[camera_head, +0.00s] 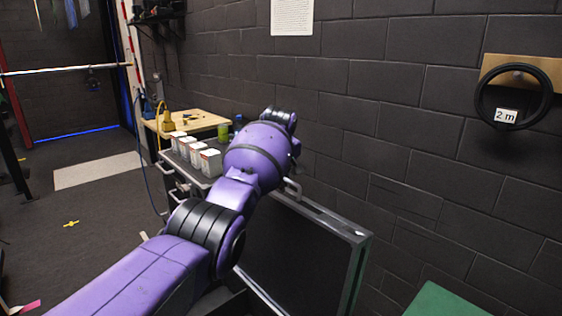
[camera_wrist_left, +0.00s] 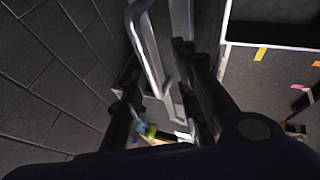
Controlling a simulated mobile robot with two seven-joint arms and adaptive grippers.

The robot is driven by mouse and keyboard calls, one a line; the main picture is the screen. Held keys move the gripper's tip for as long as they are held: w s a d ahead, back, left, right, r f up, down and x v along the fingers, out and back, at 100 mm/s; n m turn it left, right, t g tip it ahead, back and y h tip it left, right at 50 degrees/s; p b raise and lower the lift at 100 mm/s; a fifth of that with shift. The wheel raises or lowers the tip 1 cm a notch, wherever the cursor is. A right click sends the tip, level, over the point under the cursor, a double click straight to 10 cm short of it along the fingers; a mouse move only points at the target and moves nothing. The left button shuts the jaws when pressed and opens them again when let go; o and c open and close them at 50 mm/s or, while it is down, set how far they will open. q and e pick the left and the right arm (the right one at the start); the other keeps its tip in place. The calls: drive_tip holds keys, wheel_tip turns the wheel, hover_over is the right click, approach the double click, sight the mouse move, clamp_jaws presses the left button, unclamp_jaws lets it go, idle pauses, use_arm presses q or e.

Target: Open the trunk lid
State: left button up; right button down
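The trunk lid (camera_head: 305,255) is a dark panel with pale metal edging. In the head view it stands up steeply near the brick wall, and a metal handle (camera_head: 292,188) shows at its far upper edge, partly behind my left arm. My left arm reaches across from the lower left and hides its gripper there. In the left wrist view, my left gripper (camera_wrist_left: 155,58) has its dark fingers apart, with the silver handle (camera_wrist_left: 147,48) running between or just past them; I cannot tell if they touch. The trunk body is mostly hidden. My right gripper is not in view.
White boxes (camera_head: 209,162) stand in a row on a dark surface beyond the arm, near a wooden table (camera_head: 202,120) with a yellow tool. A black ring (camera_head: 513,97) hangs on the wall at right. A green surface (camera_head: 446,300) is at lower right. Floor at left is mostly clear.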

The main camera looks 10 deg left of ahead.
use_arm(q)
drive_tip(key=v, duration=0.9)
